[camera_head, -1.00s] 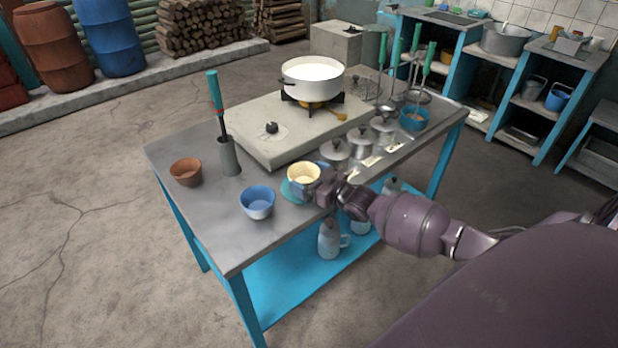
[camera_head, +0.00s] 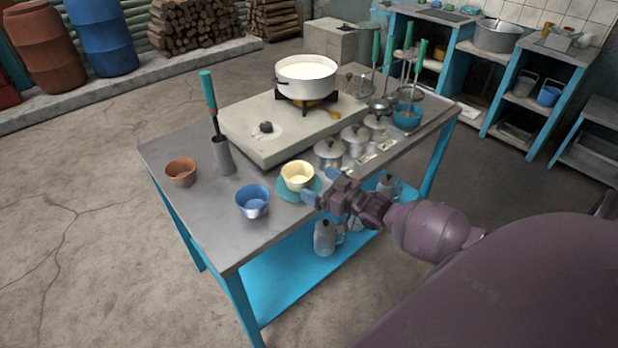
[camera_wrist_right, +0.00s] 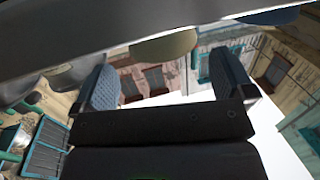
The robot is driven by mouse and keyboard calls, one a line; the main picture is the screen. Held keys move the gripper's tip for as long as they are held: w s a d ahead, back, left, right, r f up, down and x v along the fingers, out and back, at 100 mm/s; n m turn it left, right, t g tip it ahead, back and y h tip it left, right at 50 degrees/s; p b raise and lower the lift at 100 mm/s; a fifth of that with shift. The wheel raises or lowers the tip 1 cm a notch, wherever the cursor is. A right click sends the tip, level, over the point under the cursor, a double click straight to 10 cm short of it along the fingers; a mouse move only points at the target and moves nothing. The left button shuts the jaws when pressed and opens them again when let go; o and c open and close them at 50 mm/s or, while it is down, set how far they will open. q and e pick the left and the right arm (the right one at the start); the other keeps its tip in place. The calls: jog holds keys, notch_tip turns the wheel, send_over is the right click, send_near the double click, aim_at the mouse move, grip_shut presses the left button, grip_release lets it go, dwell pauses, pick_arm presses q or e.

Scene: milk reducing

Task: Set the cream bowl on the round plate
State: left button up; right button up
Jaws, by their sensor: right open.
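The cream bowl (camera_head: 297,174) sits upright on the teal round plate (camera_head: 286,194), near the table's front edge. The plate's rim shows around the bowl's base. My right gripper (camera_head: 321,187) is open and empty, just right of the bowl and apart from it. In the right wrist view the two blue-padded fingers (camera_wrist_right: 168,82) are spread wide with nothing between them. The cream bowl also shows there (camera_wrist_right: 165,45), beyond the fingers and partly cut off by the table's edge. My left gripper is not in view.
A blue bowl (camera_head: 253,202) stands left of the plate and a brown bowl (camera_head: 181,173) farther left. Lidded metal pots (camera_head: 329,154) stand behind the gripper. A white pot (camera_head: 306,78) sits on the stove. The table's front left corner (camera_head: 225,245) is bare.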

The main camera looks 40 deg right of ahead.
jog(key=v, duration=0.6)
jog(key=s+a+f+g+h, duration=0.1)
jog(key=s+a+f+g, duration=0.1)
jog(key=s, duration=0.4)
jog(key=s+a+f+m+g+h, duration=0.1)
jog(key=s+a+f+g+h, duration=0.1)
jog(key=s+a+f, duration=0.3)
jog(key=s+a+f+m+g+h, duration=0.1)
jog(key=s+a+f+h, duration=0.1)
jog(key=s+a, duration=0.4)
jog(key=shift+s+a+f+g, duration=0.3)
jog(key=shift+s+f+g, duration=0.1)
jog(key=shift+s+f, duration=0.55)
jog(key=shift+s+r, duration=0.1)
jog(key=shift+c, duration=0.5)
